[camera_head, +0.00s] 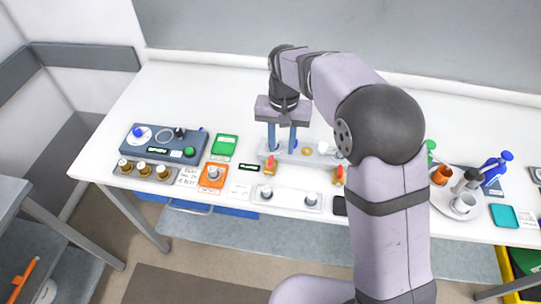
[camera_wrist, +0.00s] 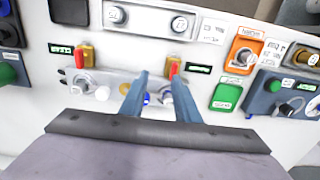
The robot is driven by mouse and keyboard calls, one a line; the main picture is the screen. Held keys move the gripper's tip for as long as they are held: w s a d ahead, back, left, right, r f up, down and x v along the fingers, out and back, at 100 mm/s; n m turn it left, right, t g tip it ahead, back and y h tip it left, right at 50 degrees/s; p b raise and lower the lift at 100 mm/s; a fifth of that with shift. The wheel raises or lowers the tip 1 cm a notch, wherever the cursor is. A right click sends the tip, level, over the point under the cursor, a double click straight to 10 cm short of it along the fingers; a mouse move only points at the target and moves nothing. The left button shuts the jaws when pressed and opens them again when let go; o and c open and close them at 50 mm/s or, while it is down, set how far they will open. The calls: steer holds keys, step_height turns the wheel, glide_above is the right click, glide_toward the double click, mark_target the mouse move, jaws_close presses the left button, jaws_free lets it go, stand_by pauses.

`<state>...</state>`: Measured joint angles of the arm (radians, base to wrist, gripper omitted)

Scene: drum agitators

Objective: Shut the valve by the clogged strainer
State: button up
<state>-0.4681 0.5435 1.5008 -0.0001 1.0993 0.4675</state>
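A grey manifold plate (camera_head: 300,156) lies mid-table and carries two small valves with red and yellow handles. The left valve (camera_head: 269,165) also shows in the wrist view (camera_wrist: 175,68). The right valve (camera_head: 338,177) also shows there, at left (camera_wrist: 86,56). Whitish rounded fittings (camera_wrist: 102,93) and a small blue part (camera_wrist: 147,98) sit on the plate's far side. I cannot tell which strainer is clogged. My gripper (camera_head: 282,150) points down, open and empty, over the plate just behind the left valve. Its fingers (camera_wrist: 157,75) partly hide the fittings.
A white two-knob panel (camera_head: 287,198) stands in front, with an orange knob block (camera_head: 213,177) and green block (camera_head: 225,145) to the left. A blue-grey panel (camera_head: 163,143) stands farther left; a round tray of cups (camera_head: 455,207) is right. The back table is clear.

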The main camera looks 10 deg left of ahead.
mark_target(271, 160)
steer(key=a, duration=0.3)
steer(key=shift+w+a+f, duration=0.1)
steer(key=shift+w, duration=0.25)
steer(key=shift+f+p, duration=1.25)
steer(key=shift+f, duration=2.4)
jaws_close()
